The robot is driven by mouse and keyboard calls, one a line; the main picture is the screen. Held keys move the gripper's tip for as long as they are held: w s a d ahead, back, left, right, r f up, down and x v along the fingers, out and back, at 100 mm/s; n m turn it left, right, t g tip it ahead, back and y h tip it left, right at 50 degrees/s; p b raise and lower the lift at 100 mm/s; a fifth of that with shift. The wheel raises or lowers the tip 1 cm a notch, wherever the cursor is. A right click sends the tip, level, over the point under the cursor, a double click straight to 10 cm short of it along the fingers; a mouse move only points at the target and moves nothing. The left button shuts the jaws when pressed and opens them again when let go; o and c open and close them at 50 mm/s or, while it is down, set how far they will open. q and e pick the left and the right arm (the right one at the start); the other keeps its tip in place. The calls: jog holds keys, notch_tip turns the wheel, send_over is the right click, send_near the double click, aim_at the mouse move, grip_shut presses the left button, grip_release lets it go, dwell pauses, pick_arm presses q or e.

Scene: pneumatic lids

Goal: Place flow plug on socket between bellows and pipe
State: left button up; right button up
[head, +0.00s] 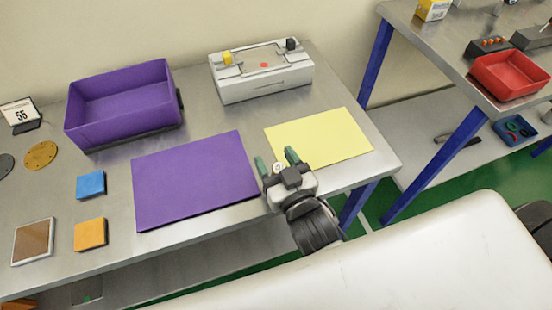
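My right gripper (278,160) is over the table's front edge, between the purple mat and the yellow mat. Its two green fingers stand apart. A small whitish round thing (278,168) shows between them; it does not appear to fill the gap, and I cannot tell whether it is the flow plug. A pale grey box-shaped fixture (265,90) stands at the back of the table. On its top are a yellow part (227,58), a black part (291,44) and a small red spot (264,65). I cannot tell bellows, pipe or socket apart. My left gripper is out of view.
A purple bin (125,125) stands at back left. A purple mat (195,180) and a yellow mat (335,135) lie bare. Blue (91,184) and orange (90,234) blocks lie at left. A second table with a red bin (508,80) stands at right, across a gap.

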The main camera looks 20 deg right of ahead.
jog(key=shift+r, duration=0.25)
jog(key=s+d+b, duration=0.1)
jog(key=s, duration=1.1)
jog(key=shift+d, duration=0.2)
jog(key=shift+f, duration=0.1)
